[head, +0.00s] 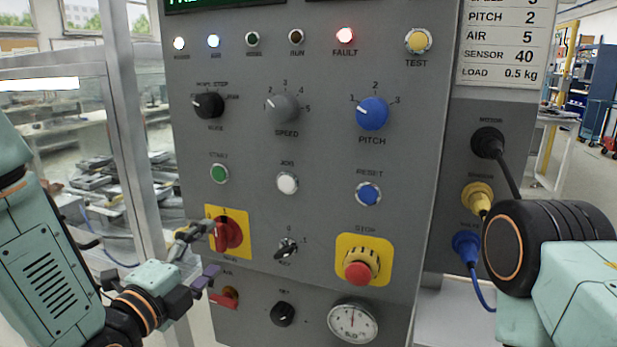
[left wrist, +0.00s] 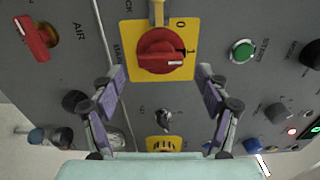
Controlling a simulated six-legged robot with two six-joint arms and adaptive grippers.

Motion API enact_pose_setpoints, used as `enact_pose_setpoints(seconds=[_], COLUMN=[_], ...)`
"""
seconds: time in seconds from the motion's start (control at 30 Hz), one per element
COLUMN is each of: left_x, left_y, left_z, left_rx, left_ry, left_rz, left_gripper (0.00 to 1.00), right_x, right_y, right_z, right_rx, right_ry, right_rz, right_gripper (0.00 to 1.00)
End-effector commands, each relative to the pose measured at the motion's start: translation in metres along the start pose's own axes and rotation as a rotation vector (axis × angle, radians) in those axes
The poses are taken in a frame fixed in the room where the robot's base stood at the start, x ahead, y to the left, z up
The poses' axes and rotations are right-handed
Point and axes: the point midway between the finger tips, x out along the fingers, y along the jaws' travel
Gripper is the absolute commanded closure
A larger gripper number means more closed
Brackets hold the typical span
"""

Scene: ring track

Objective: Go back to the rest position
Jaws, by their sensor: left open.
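My left gripper (head: 212,250) is at the lower left of the grey control panel (head: 330,225). It is open and empty, its two purple-padded fingers spread. In front of it is the red rotary switch (head: 228,235) on a yellow plate. In the left wrist view the open fingers (left wrist: 160,82) frame the lower part of this switch (left wrist: 162,50), which sits just above and between the fingertips. I see no clear contact. My right arm shows at the right edge of the head view, but its gripper is out of the frame.
A red AIR handle (left wrist: 36,38) is near the main switch. The FAULT lamp (head: 345,35) glows red. A red stop button (head: 358,272), a gauge (head: 352,322) and several knobs project from the panel. Plugged cables (head: 470,245) are at the right, a metal frame post (head: 125,110) at the left.

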Motion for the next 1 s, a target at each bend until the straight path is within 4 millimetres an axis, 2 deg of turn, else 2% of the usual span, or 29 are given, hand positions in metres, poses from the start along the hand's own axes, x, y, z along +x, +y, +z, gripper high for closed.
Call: enact_pose_setpoints(seconds=[0.17, 0.5, 0.87, 1.0], left_x=[-0.023, -0.046, -0.018, 0.000], left_y=[0.000, 0.000, 0.000, 0.000], left_z=[0.000, 0.000, -0.001, -0.001], left_rx=[-0.007, -0.003, 0.004, 0.006], left_ry=[-0.003, -0.001, 0.003, 0.003], left_rz=[0.000, -0.001, 0.000, -0.001], left_gripper=[0.25, 0.25, 0.25, 0.25], right_x=[0.000, 0.000, 0.000, 0.000], right_y=[0.000, 0.000, 0.000, 0.000], right_z=[0.000, 0.000, 0.000, 0.000], right_rx=[0.000, 0.000, 0.000, 0.000], right_ry=[0.000, 0.000, 0.000, 0.000], right_rz=[0.000, 0.000, 0.000, 0.000], right_gripper=[0.49, 0.49, 0.49, 0.49])
